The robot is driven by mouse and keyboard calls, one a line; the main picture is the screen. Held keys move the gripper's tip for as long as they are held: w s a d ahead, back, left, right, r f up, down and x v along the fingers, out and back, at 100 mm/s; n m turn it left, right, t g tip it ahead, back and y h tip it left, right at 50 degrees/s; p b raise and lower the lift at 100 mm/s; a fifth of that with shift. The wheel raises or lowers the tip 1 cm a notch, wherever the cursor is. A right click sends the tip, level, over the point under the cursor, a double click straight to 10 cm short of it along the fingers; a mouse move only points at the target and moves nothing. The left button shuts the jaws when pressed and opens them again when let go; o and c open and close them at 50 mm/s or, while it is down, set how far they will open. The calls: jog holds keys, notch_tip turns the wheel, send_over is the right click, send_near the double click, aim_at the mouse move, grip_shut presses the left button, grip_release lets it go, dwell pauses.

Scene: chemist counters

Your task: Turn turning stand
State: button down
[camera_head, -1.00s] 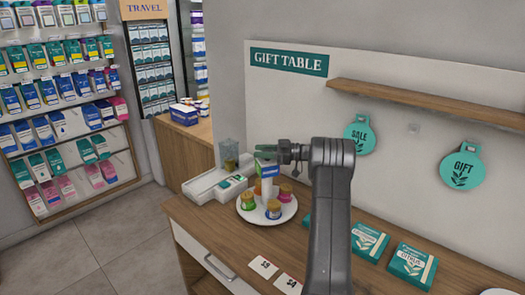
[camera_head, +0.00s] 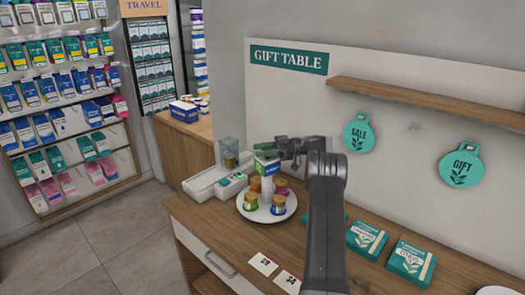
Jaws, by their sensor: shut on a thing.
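The turning stand is a round white plate (camera_head: 246,212) with a white central post (camera_head: 266,186) on the wooden gift table. Several small lidded jars stand around the post, including a green one (camera_head: 250,202), a blue one with a gold lid (camera_head: 278,206) and a pink one (camera_head: 281,187). A green-and-white block (camera_head: 266,165) is at the post's top. My gripper (camera_head: 277,148) reaches in from the right at the top of the post and is shut there. A green piece (camera_head: 261,146) shows at its tip. The exact contact is small and partly hidden by my gripper.
A white tray (camera_head: 205,184) with a clear container (camera_head: 229,152) stands behind the plate, to the left. Green boxes (camera_head: 366,239) lie to the right and price cards (camera_head: 263,264) lie in front. A wooden shelf (camera_head: 430,103) and hanging signs (camera_head: 360,133) are on the back wall.

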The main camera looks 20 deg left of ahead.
jog(key=shift+r, duration=0.1)
jog(key=c, duration=0.9)
grip_release()
jog(key=shift+o, duration=0.2)
notch_tip(320, 180, up, 10)
jog(key=b, duration=0.2)
jog(key=shift+c, duration=0.3)
